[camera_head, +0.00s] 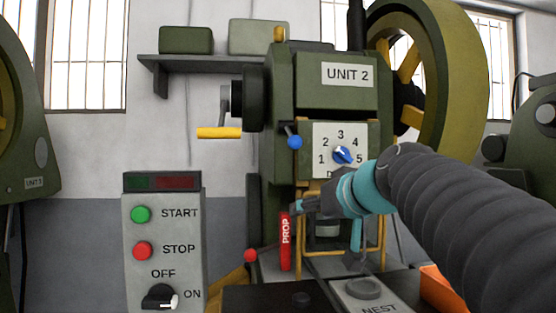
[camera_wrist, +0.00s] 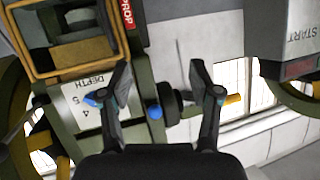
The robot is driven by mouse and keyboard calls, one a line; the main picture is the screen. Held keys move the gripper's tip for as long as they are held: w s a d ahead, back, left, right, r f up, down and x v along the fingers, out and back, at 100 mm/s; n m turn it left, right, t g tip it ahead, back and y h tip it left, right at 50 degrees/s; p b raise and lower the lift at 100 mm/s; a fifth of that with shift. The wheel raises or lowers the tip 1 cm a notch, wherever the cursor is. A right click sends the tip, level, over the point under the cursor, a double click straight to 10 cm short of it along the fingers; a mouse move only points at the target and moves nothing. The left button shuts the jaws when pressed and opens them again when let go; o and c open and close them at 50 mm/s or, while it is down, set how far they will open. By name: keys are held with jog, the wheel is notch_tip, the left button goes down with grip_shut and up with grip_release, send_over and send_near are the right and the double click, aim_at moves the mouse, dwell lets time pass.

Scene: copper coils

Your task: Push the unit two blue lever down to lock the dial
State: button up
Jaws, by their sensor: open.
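The blue lever ball (camera_head: 295,142) sits on a short dark stem at the left edge of the white dial plate on the UNIT 2 press (camera_head: 336,83). The blue dial knob (camera_head: 342,155) is in the middle of the numbers 1 to 5. My gripper (camera_head: 299,207) is below the lever, near the red PROP bar, apart from the ball in this view. In the wrist view, my gripper (camera_wrist: 158,72) has its fingers wide apart and empty. The lever ball (camera_wrist: 155,112) appears between the fingers there; its depth is hard to judge. The dial knob (camera_wrist: 91,101) is partly hidden by a finger.
The red PROP bar (camera_head: 286,241) stands beside my fingertips. A yellow-handled crank (camera_head: 219,133) sticks out left of the press. A START/STOP box (camera_head: 163,240) stands at lower left. The yellow guard frame (camera_head: 307,236) and NEST plate (camera_head: 372,291) are below my wrist.

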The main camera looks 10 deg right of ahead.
aim_at(298, 143)
jog(key=w+d+r+n+t+b, duration=0.1)
jog(key=w+d+r+t, duration=0.15)
jog(key=r, duration=0.35)
jog(key=w+d+r+t+b, duration=0.1)
jog(key=w+r+t, duration=0.15)
jog(key=r, duration=0.45)
jog(key=shift+g+y, duration=0.4)
jog(key=p+x, duration=0.3)
jog(key=x, duration=1.1)
jog(key=shift+d, duration=0.15)
grip_shut()
